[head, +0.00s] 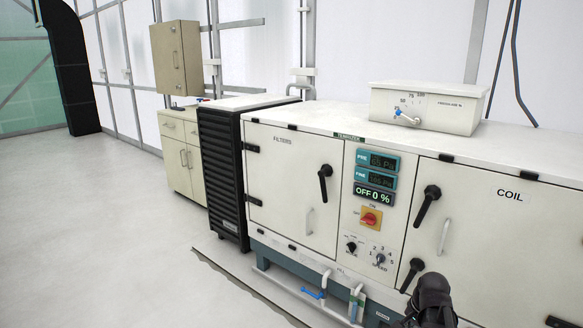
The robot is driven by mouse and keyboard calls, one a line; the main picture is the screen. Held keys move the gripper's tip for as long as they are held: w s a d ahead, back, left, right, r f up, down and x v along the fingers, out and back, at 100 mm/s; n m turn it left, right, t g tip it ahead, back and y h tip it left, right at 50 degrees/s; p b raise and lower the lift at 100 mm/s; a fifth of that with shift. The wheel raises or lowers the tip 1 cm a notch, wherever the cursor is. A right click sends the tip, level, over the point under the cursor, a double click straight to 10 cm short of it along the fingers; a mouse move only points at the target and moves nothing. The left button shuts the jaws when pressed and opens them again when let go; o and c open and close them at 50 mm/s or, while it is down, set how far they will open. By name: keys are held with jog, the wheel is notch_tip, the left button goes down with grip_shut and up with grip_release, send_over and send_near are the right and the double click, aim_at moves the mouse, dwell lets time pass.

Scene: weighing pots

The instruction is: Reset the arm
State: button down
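A black part of my arm, apparently my gripper (432,298), shows at the bottom edge right of centre in the head view. It overlaps the lower front of a cream machine cabinet (465,240). Its fingers cannot be made out, and the rest of the arm is out of frame. I cannot tell whether it touches the cabinet or holds anything.
The cabinet has black door handles (325,183), a red switch (371,218) and a display reading OFF 0 %. A box with a dial (425,108) sits on top. Pipes with a blue valve handle (312,293) stick out low in front. Open floor (95,240) lies left.

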jog(key=s+a+n+g+h, duration=0.1)
jog(key=s+a+n, duration=0.2)
jog(key=a+n, duration=0.35)
jog(key=s+a+n+g, duration=0.15)
jog(key=a+n, duration=0.25)
jog(key=a, duration=0.6)
notch_tip(320, 180, up, 39)
jog(key=p, duration=3.9)
jog(key=shift+s+f+t, duration=0.15)
jog(key=shift+s+t, duration=0.2)
jog(key=shift+s, duration=0.05)
jog(key=shift+d+n, duration=0.1)
jog(key=shift+n, duration=0.15)
